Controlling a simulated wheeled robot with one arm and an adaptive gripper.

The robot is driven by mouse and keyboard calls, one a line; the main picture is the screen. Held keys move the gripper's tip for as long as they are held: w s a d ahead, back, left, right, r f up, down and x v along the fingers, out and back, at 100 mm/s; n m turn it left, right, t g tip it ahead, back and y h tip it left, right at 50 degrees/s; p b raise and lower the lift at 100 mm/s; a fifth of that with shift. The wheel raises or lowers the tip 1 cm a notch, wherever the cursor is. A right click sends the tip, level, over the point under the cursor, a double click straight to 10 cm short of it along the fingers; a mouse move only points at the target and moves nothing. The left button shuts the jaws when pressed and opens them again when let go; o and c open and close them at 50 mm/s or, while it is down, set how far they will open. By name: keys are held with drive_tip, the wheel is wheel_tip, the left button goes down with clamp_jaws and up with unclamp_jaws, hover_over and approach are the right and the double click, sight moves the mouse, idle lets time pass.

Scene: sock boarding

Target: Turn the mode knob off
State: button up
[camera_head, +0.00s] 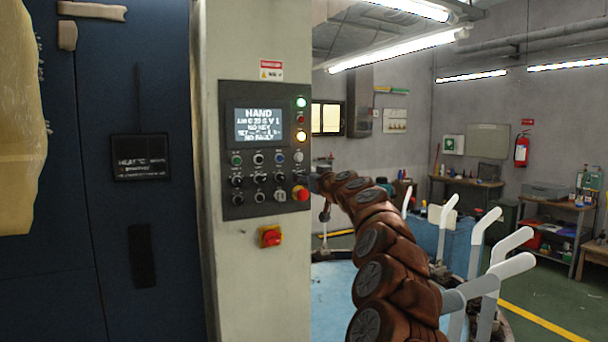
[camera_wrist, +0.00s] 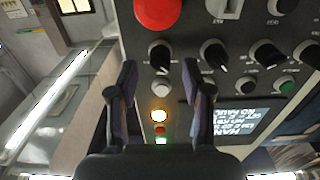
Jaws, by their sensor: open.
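The dark control panel (camera_head: 266,206) on the pale column carries several black knobs, buttons, lamps and a screen (camera_head: 259,125) reading HAND. I cannot read the labels, so I cannot tell which knob is the mode knob. In the wrist view, turned about upside down, one black knob (camera_wrist: 159,54) lies just beyond and between my fingertips. Another black knob (camera_wrist: 213,54) sits to its right. My gripper (camera_wrist: 160,72) is open with nothing between its fingers, facing the panel. In the head view my gripper (camera_head: 314,183) is small and dark at the panel's right edge.
A red mushroom button (camera_head: 301,193) sits close to my gripper; it also shows in the wrist view (camera_wrist: 158,12). A white button (camera_wrist: 161,90) and a lit yellow lamp (camera_wrist: 158,115) lie along the same column. A red-yellow switch (camera_head: 270,236) is below the panel.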

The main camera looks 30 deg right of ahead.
drive_tip(key=shift+w+p, duration=0.4)
drive_tip(key=shift+w, duration=0.55)
drive_tip(key=shift+c, duration=0.4)
clamp_jaws()
